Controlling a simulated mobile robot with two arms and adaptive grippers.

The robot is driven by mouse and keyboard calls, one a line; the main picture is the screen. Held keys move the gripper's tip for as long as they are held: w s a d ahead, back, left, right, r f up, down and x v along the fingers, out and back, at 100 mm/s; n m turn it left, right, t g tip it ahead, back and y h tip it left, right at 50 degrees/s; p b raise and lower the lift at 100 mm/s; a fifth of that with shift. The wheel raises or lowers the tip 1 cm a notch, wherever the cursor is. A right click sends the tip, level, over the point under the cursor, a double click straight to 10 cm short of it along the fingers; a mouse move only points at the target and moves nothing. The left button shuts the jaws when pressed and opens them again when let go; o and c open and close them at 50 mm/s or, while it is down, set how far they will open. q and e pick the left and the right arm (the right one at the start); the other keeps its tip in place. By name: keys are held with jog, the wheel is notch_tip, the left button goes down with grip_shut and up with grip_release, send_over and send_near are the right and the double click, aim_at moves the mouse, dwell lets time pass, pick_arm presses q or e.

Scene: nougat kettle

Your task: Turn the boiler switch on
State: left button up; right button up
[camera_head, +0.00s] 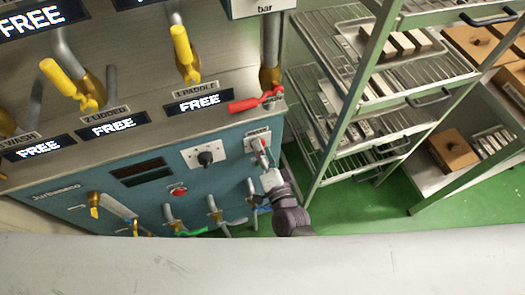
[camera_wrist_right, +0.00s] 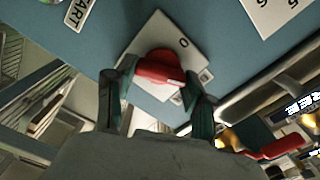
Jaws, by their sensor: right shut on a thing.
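The boiler switch is a red rotary handle (camera_wrist_right: 158,68) on a white square plate (camera_wrist_right: 190,50) marked "0", set in the blue front panel. In the head view the red handle (camera_head: 262,146) shows near the panel's right edge, partly hidden by my gripper. My right gripper (camera_head: 268,168) reaches up to it from below. In the right wrist view its two fingers (camera_wrist_right: 158,78) stand on either side of the red handle and are shut on it. My left gripper is not in view.
A black knob (camera_head: 206,158) and a red button (camera_head: 178,190) sit left of the switch. A red-handled valve (camera_head: 256,100) juts out just above it. Several pipe valves line the panel below. A wire rack (camera_head: 340,165) with trays stands to the right over green floor.

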jog(key=m+b, duration=0.1)
jog(key=m, duration=0.3)
jog(key=shift+f+m+b, duration=0.15)
jog(key=shift+m+b, duration=0.2)
jog(key=shift+m, duration=0.05)
dwell(0.4)
jog(key=o, duration=1.2)
jog(key=shift+c, duration=0.2)
jog(key=v, duration=1.2)
